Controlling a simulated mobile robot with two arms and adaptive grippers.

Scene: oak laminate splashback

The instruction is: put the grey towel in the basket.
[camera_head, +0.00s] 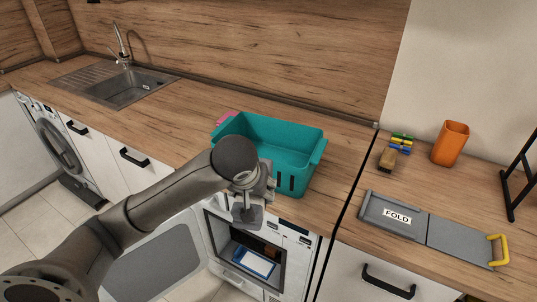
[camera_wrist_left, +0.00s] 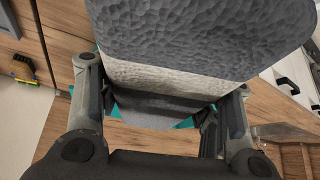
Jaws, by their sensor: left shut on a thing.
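The teal basket (camera_head: 315,150) stands on the wooden counter in the middle of the head view. A little of its teal also shows behind the towel in the left wrist view. My left gripper (camera_head: 250,200) is at the basket's front side, near the counter edge. In the left wrist view it is shut on the grey towel (camera_wrist_left: 200,40), which has a pale band and a darker stripe and sits between the fingers. In the head view the towel (camera_head: 247,215) shows only as a small grey piece below the gripper. My right gripper is not in view.
A grey FOLD board (camera_head: 455,240) with a yellow handle lies on the right counter. Behind it are a brush with coloured clips (camera_head: 388,158), an orange cup (camera_head: 450,143) and a black stand (camera_head: 515,180). A sink (camera_head: 120,88) is at left. A pink item (camera_head: 225,117) is beside the basket.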

